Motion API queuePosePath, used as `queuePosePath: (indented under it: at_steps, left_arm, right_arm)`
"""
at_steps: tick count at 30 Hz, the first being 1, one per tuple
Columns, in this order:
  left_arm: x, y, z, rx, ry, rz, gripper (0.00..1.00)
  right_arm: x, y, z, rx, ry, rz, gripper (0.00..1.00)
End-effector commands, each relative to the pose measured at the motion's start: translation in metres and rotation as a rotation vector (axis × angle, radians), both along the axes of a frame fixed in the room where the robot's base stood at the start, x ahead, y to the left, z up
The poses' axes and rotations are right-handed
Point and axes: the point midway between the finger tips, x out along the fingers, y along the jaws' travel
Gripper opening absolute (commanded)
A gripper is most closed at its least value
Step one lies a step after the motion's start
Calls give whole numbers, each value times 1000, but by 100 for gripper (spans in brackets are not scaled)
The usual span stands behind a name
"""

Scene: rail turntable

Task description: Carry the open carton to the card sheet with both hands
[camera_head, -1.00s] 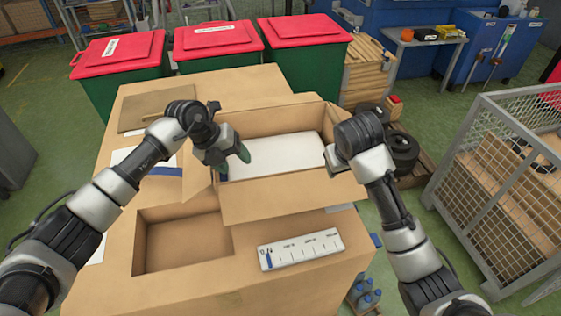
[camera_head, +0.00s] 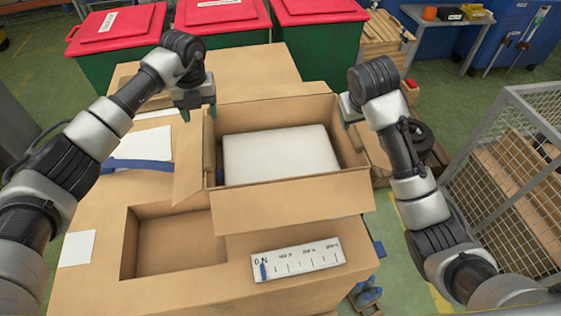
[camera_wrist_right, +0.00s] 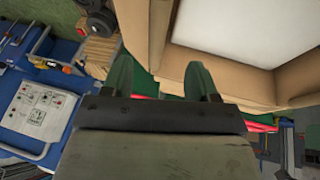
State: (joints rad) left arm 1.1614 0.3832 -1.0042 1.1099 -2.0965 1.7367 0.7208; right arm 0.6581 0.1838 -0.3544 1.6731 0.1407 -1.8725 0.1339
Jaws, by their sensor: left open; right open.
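The open carton (camera_head: 300,198) stands upright on the cardboard-coloured worktop, flaps spread, with a white block (camera_head: 280,155) inside. My left gripper (camera_head: 197,112) is open, at the carton's back left corner, and looks empty. My right gripper (camera_head: 347,108) is by the carton's back right corner, its fingers mostly hidden by the wrist. In the right wrist view its two fingers (camera_wrist_right: 163,78) are apart with the carton's wall (camera_wrist_right: 225,82) just beyond them; contact cannot be told. A brown sheet (camera_head: 126,76), possibly the card sheet, is partly hidden behind my left arm.
A rectangular recess (camera_head: 180,243) and a white scale strip (camera_head: 297,259) lie in front of the carton. A white sheet with a blue band (camera_head: 140,163) lies left. Red-lidded bins (camera_head: 118,28) stand behind, and a mesh cage (camera_head: 510,170) stands right.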

Motion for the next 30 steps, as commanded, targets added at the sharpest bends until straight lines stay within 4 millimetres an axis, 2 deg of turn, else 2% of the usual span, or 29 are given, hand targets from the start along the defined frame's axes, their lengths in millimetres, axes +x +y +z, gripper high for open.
queuePosePath:
  at_steps: [5, 18, 24, 30]
  left_arm:
    - [0, -1, -16, -1, 3, -1, 59]
    - [0, -1, -90, -1, 3, -1, 59]
    - [1, -1, -105, -2, 1, 0, 59]
    - [1, -1, -108, -2, -1, -1, 59]
  right_arm:
    - [5, -2, -14, -2, 5, -1, 59]
    - [36, -11, -81, -1, 4, -1, 59]
    - [43, -13, -95, -1, 2, -1, 59]
    - [44, -14, -98, 0, 0, 0, 59]
